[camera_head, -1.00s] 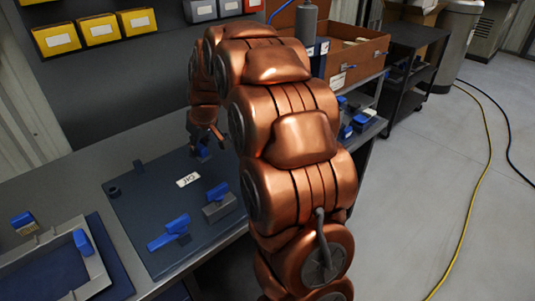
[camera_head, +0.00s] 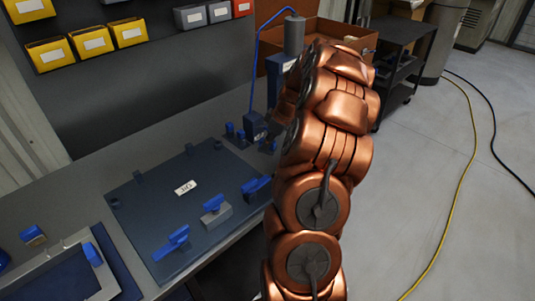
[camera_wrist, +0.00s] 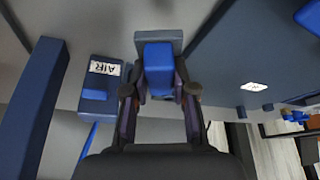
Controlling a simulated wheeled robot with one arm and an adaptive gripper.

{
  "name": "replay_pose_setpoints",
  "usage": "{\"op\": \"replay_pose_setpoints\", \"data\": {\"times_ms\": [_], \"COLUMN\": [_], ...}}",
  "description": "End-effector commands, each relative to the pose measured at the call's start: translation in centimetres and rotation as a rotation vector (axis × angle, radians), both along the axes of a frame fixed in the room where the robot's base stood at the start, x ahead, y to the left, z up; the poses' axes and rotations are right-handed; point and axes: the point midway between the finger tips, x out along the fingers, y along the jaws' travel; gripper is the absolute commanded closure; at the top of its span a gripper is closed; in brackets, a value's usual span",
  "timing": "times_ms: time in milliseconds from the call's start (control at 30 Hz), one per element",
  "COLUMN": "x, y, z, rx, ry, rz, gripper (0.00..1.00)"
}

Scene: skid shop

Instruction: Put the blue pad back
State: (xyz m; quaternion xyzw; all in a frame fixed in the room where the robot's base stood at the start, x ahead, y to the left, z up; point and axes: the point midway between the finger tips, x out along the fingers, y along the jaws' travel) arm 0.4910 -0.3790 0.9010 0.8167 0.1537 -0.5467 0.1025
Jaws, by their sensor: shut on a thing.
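A blue pad (camera_wrist: 158,68) is between the fingers of my gripper (camera_wrist: 158,92) in the wrist view. The gripper is shut on it. A grey block (camera_wrist: 158,40) shows just beyond the pad; I cannot tell whether they touch. In the head view my arm hides the gripper and the held pad. The dark plate (camera_head: 150,216) on the bench bears several blue-topped clamps, one at its front edge (camera_head: 172,241) and one on a grey base (camera_head: 214,206). A small dark post (camera_head: 189,151) at the plate's far edge has no blue on top.
A box labelled AIR (camera_wrist: 103,80) is left of my gripper in the wrist view. A grey tray (camera_head: 103,272) stands at the bench's left front. A brown box (camera_head: 340,38) and a black cart (camera_head: 404,65) are at the back. The floor at right is open, with cables.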

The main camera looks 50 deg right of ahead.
Motion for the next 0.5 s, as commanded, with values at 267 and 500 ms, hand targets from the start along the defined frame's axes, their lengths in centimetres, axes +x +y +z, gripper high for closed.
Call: {"op": "replay_pose_setpoints", "data": {"times_ms": [267, 500], "x": [0.0, 0.0], "y": [0.1, 0.1], "z": [-2.8, -5.5], "rx": [0.002, 0.001], "ry": [0.001, 0.002], "rz": [0.0, -0.001], "gripper": [1.0, 1.0]}}
